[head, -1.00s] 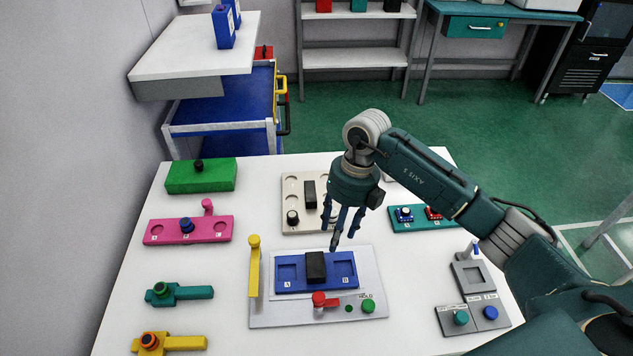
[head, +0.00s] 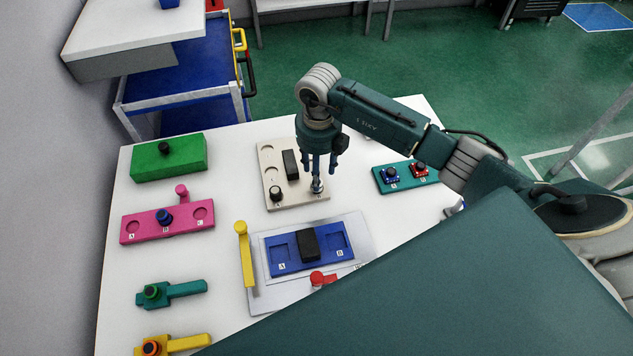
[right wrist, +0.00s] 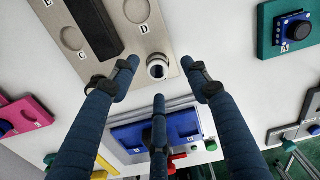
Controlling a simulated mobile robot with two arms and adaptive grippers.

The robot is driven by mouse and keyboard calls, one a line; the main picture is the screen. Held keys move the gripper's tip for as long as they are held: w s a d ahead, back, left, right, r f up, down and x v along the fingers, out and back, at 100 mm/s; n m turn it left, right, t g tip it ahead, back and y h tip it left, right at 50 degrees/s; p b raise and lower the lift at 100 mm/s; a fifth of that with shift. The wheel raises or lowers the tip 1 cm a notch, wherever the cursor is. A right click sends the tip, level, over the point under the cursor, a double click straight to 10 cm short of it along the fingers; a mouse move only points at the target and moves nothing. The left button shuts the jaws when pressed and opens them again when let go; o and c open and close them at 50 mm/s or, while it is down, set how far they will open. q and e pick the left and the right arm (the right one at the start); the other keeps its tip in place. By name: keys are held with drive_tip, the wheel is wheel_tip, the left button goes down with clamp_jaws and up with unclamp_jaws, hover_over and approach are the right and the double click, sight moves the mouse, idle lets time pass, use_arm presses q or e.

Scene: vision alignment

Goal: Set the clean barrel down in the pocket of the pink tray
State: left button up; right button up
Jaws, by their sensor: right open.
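A small pale barrel with a dark centre (head: 317,187) stands at the lower right of the cream tray (head: 298,203). It also shows in the right wrist view (right wrist: 157,68). My right gripper (head: 318,172) is open, pointing down, with its three fingers spread around or just above this barrel; I cannot tell whether they touch it. The pink tray (head: 133,231) lies at the left, with pockets marked A, B and C. A blue piece (head: 165,218) sits in its middle pocket; the outer two look empty. My left gripper is not in view.
The cream tray also holds a black block (head: 290,164) and a dark-topped barrel (head: 276,194). A blue tray (head: 283,248) with a yellow post (head: 244,252) lies in front. A green box (head: 180,160) stands behind the pink tray. A teal tray (head: 402,185) lies right.

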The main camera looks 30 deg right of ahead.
drive_tip(key=f+p, duration=0.1)
drive_tip(key=f, duration=0.2)
drive_tip(key=shift+s+a+f, duration=0.1)
drive_tip(key=shift+a+f, duration=0.1)
drive_tip(key=shift+f, duration=0.2)
drive_tip(key=c, duration=0.7)
clamp_jaws()
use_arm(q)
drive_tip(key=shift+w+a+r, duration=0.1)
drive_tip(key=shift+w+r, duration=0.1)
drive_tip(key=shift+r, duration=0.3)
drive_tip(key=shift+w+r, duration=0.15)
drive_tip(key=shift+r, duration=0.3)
use_arm(e)
drive_tip(key=shift+r, duration=0.1)
